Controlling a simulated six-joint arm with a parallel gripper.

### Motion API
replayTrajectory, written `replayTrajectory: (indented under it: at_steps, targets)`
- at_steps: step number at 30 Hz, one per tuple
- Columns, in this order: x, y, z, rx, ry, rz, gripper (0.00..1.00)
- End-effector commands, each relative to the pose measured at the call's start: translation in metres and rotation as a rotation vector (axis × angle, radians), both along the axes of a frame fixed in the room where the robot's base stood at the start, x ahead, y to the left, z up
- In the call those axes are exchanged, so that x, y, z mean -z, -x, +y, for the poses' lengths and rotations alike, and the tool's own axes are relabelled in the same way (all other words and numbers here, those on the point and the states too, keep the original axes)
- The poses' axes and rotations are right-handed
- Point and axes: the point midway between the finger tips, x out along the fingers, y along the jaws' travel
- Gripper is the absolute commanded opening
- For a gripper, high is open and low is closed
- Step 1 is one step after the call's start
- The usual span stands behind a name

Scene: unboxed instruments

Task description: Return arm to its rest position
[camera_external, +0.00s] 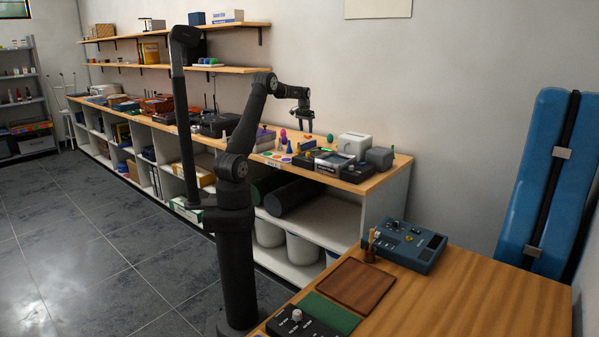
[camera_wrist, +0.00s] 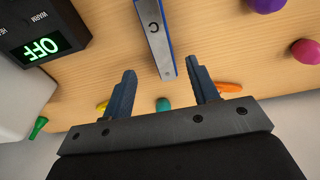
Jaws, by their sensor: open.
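My gripper (camera_external: 303,122) hangs from the end of my raised arm, above the long wooden counter (camera_external: 378,181) in the external view. In the wrist view its two dark fingers (camera_wrist: 163,87) are spread apart with nothing held between them. Beyond the fingertips, a narrow grey and blue block marked "C" (camera_wrist: 154,35) lies on the wooden surface. A teal round thing (camera_wrist: 162,104) shows between the fingers, and orange and yellow pieces show beside them.
A dark device with a green "OFF" display (camera_wrist: 43,47) is at upper left in the wrist view. Purple (camera_wrist: 264,4) and pink (camera_wrist: 306,51) round things are at right. A second table with a blue instrument (camera_external: 405,245) stands in front. Wall shelves (camera_external: 180,67) hang behind.

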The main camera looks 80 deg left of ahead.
Motion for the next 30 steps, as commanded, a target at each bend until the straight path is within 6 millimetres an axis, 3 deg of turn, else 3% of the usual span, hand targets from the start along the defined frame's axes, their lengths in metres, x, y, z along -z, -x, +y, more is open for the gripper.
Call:
replayTrajectory:
  at_steps: [15,21,30]
  targets:
    - [0.102,-0.008,0.008,0.0,0.003,0.001,0.54]
    - [0.072,-0.009,0.009,0.0,-0.001,-0.001,0.54]
    - [0.059,-0.008,0.008,0.0,0.0,0.0,0.54]
